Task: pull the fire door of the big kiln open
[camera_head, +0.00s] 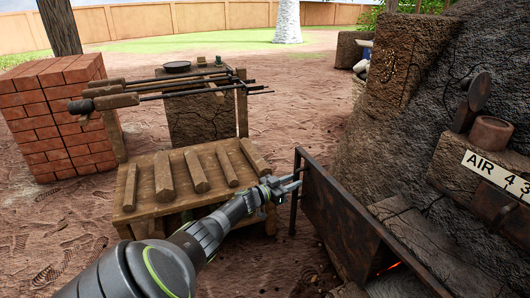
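The fire door (345,222) is a dark, rusty metal plate low on the right. It stands out at an angle from the big kiln (415,160), and an orange glow shows low behind it. A thin upright bar (294,215) runs along its left edge. My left gripper (297,181) is at this bar, about halfway up, with its fingers pointing right. The fingers overlap the bar in the picture, and I cannot tell if they are closed on it. My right gripper is not in view.
A wooden bench (140,208) with several wood pieces stands left of the door, close to my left arm. Behind it is a rack with long-handled tools (185,88). A brick stack (50,120) is at far left. Open dirt lies behind the door.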

